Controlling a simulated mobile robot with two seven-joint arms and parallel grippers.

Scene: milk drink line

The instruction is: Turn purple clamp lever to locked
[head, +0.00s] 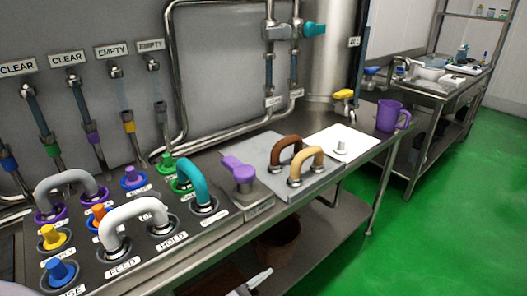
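The purple clamp lever (240,171) sits on top of a grey metal block (246,198) on the steel bench, between the panel of hose ports and a grey plate with two curved handles. Its broad purple arm points up and to the left, toward the wall. A small label is in front of the block, too small to read. Neither gripper can be made out. A pale pointed shape (258,279) shows at the bottom edge; I cannot tell what it is.
A teal curved hose (196,178) on the port panel stands close left of the lever. Brown (284,146) and tan (307,157) handles stand close right. A white mat (352,136) and a purple mug (388,115) are further right. Green floor is open at right.

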